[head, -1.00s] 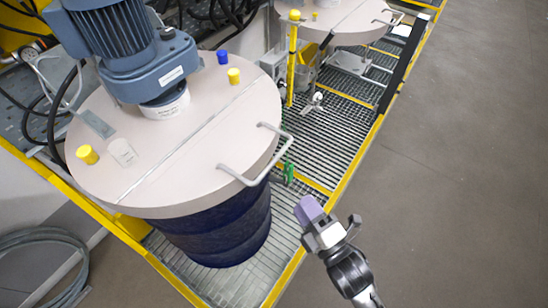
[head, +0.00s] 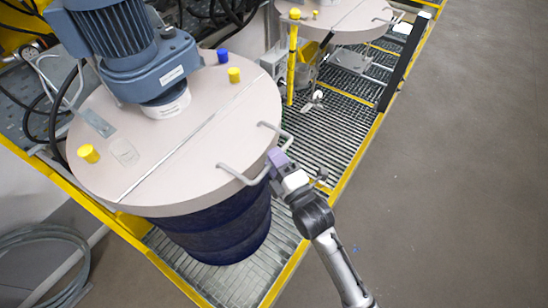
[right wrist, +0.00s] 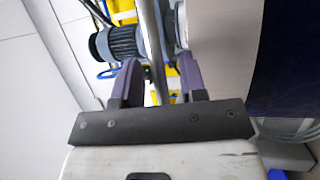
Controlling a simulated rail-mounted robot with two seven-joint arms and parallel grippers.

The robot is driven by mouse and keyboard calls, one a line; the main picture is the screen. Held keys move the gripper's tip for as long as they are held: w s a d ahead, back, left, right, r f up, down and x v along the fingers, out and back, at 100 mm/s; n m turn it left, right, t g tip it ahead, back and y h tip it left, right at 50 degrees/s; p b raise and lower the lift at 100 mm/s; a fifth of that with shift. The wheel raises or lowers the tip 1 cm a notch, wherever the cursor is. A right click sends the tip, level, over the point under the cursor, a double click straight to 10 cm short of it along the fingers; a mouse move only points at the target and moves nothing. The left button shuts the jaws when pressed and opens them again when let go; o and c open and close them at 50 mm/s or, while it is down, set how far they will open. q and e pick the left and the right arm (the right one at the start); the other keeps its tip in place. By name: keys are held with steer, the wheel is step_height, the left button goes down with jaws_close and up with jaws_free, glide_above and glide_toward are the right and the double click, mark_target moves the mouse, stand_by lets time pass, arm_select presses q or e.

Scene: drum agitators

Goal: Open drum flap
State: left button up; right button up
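The drum flap (head: 222,138) is the front part of the round pale lid, in front of a straight seam, and lies flat and level with the rest. Its bent metal handle (head: 233,173) sticks out over the front rim. My right gripper (head: 277,158) is at the outer bar of the handle. In the right wrist view, its two purple fingers (right wrist: 157,80) are apart, and the grey handle bar (right wrist: 151,45) runs between them. I see gaps beside the bar. My left gripper is not in view.
A blue motor (head: 130,50) stands on the rear of the lid, with yellow and blue caps around it. The dark blue drum (head: 215,230) stands on a grating with yellow edges. A second drum lid (head: 340,20) is behind. The floor at right is clear.

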steer(key=shift+w+a, duration=0.1)
steer(key=shift+w, duration=0.1)
jaws_close()
stand_by(0.3)
